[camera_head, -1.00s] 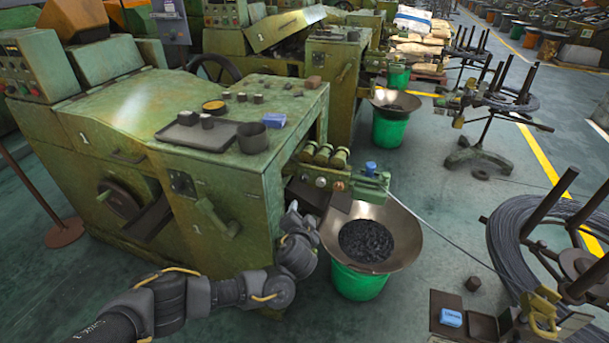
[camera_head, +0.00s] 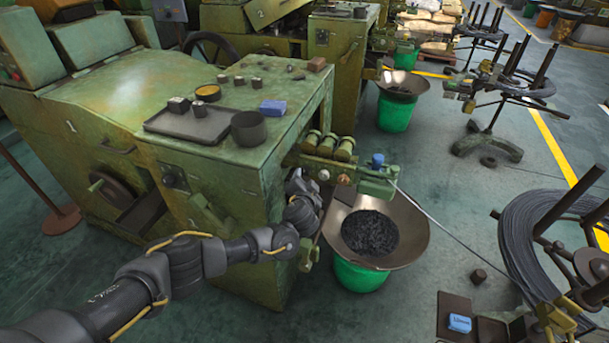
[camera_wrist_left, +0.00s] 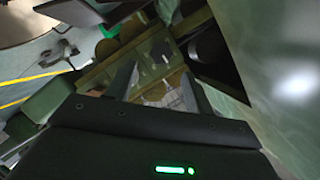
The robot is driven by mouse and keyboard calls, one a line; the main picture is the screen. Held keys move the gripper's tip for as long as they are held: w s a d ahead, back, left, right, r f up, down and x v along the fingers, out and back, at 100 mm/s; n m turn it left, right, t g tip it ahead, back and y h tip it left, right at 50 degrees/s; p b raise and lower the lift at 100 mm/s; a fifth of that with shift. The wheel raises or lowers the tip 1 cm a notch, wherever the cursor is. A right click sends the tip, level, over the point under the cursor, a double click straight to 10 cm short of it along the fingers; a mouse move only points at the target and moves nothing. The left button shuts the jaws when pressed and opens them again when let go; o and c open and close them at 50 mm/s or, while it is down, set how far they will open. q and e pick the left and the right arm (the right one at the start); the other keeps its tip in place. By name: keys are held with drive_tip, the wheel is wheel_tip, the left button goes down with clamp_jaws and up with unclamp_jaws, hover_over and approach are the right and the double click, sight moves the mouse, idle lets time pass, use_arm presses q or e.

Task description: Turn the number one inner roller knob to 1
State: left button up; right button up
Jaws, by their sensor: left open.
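The green machine marked 1 (camera_head: 70,127) fills the left of the head view. Its roller block at the right side carries a row of brass-coloured rollers (camera_head: 328,145). Below them are a pale round knob (camera_head: 323,175) and a copper-coloured knob (camera_head: 343,179). I cannot tell which is the inner roller knob, nor read its setting. My left gripper (camera_head: 298,177) is just left of the pale knob, partly hidden by its own wrist. In the left wrist view its fingers (camera_wrist_left: 162,82) are apart, with the green roller block (camera_wrist_left: 150,55) beyond and nothing clearly between them. My right gripper is out of view.
A metal bowl (camera_head: 415,245) of dark parts sits on a green bucket (camera_head: 360,276) right below the block. A wire coil (camera_head: 535,235) is at right.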

sight(306, 172)
use_arm(q)
drive_tip(key=b+x, duration=0.1)
drive_tip(key=x, duration=0.4)
drive_tip(key=shift+w+a, duration=0.1)
drive_tip(key=shift+w, duration=0.05)
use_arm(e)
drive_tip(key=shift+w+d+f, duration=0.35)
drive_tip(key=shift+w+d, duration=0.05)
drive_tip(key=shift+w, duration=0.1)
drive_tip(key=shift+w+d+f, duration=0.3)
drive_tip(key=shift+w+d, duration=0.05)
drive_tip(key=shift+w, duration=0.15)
use_arm(q)
drive_tip(key=shift+c, duration=0.3)
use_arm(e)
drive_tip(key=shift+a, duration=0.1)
use_arm(q)
drive_tip(key=c, duration=0.9)
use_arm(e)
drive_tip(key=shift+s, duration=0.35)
